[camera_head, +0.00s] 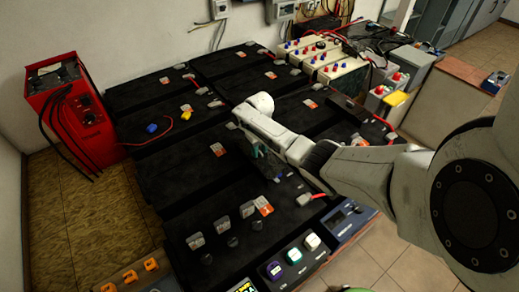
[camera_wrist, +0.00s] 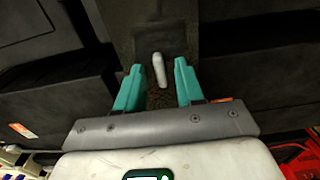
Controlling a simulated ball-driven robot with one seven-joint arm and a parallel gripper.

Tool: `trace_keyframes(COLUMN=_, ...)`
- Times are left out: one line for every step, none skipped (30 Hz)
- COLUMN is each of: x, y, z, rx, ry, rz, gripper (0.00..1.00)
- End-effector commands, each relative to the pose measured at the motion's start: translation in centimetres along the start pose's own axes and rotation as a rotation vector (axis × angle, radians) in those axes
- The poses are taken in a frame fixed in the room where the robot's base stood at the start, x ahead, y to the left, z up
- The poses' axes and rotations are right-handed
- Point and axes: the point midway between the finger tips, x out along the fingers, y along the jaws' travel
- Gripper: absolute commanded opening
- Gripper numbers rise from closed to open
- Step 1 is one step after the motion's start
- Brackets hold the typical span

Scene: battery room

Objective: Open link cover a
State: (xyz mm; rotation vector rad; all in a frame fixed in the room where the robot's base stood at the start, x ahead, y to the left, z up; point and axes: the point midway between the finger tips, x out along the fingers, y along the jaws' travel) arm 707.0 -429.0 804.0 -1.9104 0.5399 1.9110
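My gripper (camera_wrist: 158,86) is open, with its two teal fingers apart. A short pale handle-like piece (camera_wrist: 159,70) lies between the fingertips in the wrist view, with visible gaps on both sides. It is in front of a dark square plate (camera_wrist: 164,38), which may be link cover a; no label is readable. In the head view my gripper (camera_head: 259,149) is low over the middle of the black battery blocks, and my arm hides part of them. Whether the fingers touch anything there is too small to tell.
Black battery blocks (camera_head: 185,171) fill the middle. A red charger cabinet (camera_head: 72,112) stands at the left. Cream batteries with red and blue caps (camera_head: 318,62) stand at the back. A control panel with buttons (camera_head: 292,256) is at the front. Tiled floor is free at the right front.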

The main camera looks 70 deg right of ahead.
Motion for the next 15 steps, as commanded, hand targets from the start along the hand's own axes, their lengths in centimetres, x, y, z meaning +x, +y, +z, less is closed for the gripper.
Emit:
trace_keyframes(x=0.03, y=0.00, z=-0.02, rx=0.000, ry=0.000, rz=0.000, gripper=0.37)
trace_keyframes(x=0.03, y=-0.01, z=-0.02, rx=0.000, ry=0.000, rz=0.000, gripper=0.37)
trace_keyframes(x=0.02, y=-0.01, z=-0.02, rx=0.000, ry=0.000, rz=0.000, gripper=0.37)
trace_keyframes(x=0.02, y=-0.01, z=-0.02, rx=0.000, ry=0.000, rz=0.000, gripper=0.37)
trace_keyframes(x=0.02, y=-0.01, z=-0.02, rx=0.000, ry=0.000, rz=0.000, gripper=0.37)
trace_keyframes(x=0.01, y=-0.01, z=-0.02, rx=0.000, ry=0.000, rz=0.000, gripper=0.37)
trace_keyframes(x=0.01, y=-0.02, z=-0.01, rx=0.000, ry=0.000, rz=0.000, gripper=0.35)
trace_keyframes(x=0.01, y=-0.02, z=-0.02, rx=0.000, ry=0.000, rz=0.000, gripper=0.32)
trace_keyframes(x=0.01, y=-0.02, z=-0.01, rx=0.000, ry=0.000, rz=0.000, gripper=0.29)
trace_keyframes(x=0.01, y=-0.02, z=-0.01, rx=0.000, ry=0.000, rz=0.000, gripper=0.26)
trace_keyframes(x=0.00, y=-0.02, z=-0.01, rx=0.000, ry=0.000, rz=0.000, gripper=0.23)
trace_keyframes(x=0.00, y=-0.02, z=-0.01, rx=0.000, ry=0.000, rz=0.000, gripper=0.19)
trace_keyframes(x=0.00, y=-0.02, z=-0.01, rx=0.000, ry=0.000, rz=0.000, gripper=0.16)
trace_keyframes(x=0.00, y=-0.02, z=-0.01, rx=0.000, ry=0.000, rz=0.000, gripper=0.13)
trace_keyframes(x=0.00, y=-0.02, z=-0.01, rx=0.000, ry=0.000, rz=0.000, gripper=0.09)
